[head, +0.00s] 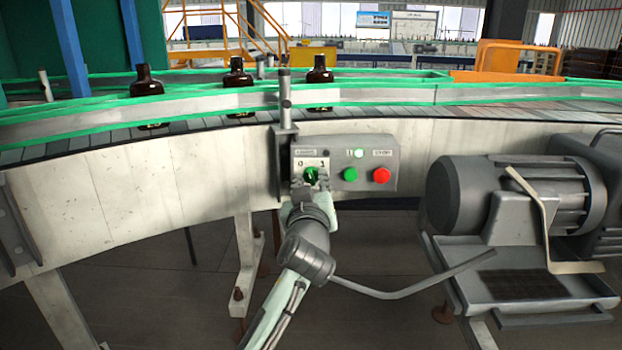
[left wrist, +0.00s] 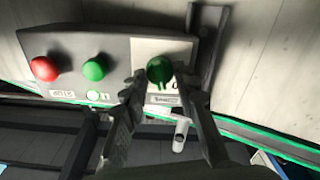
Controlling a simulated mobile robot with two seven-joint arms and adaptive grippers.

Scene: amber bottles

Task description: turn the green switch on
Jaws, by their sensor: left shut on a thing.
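The green switch (head: 311,175) is a rotary knob on a white plate at the left of a grey control box (head: 345,153), between the marks 0 and 1. It also shows in the left wrist view (left wrist: 160,71). My left gripper (head: 312,186) is at the switch, its fingers on either side of the knob and shut on it. In the left wrist view the fingers (left wrist: 165,82) reach up to the knob's lower sides. Part of the knob is hidden by the gripper in the head view. My right gripper is not in view.
A green button (head: 350,174), a red button (head: 381,175) and a lit lamp (head: 358,153) sit right of the switch. Amber bottles (head: 320,70) stand on the conveyor (head: 420,109) behind. A grey motor (head: 510,195) stands close at the right.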

